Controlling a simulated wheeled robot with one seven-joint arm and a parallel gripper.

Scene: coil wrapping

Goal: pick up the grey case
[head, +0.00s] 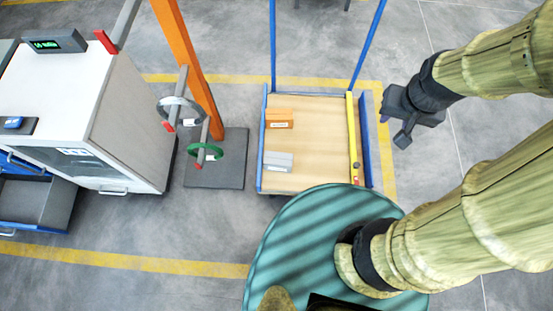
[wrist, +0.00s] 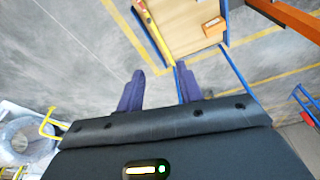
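The grey case (head: 278,162) lies on the wooden deck of the blue-framed cart (head: 320,150), near its front left corner. An orange case (head: 279,118) lies behind it on the same deck, apart from it. My gripper (head: 393,130) is in the air to the right of the cart, away from both cases. In the wrist view my gripper (wrist: 160,70) has its two dark fingers spread with nothing between them. The wrist view shows part of the cart deck (wrist: 183,25) and the orange case (wrist: 213,26); I cannot see the grey case there.
A yellow level (head: 352,135) lies along the deck's right edge. Blue uprights (head: 273,45) rise at the cart's back. Left of it stands an orange post (head: 187,65) with a green ring (head: 204,151) and a grey ring. A white cabinet (head: 125,125) stands farther left.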

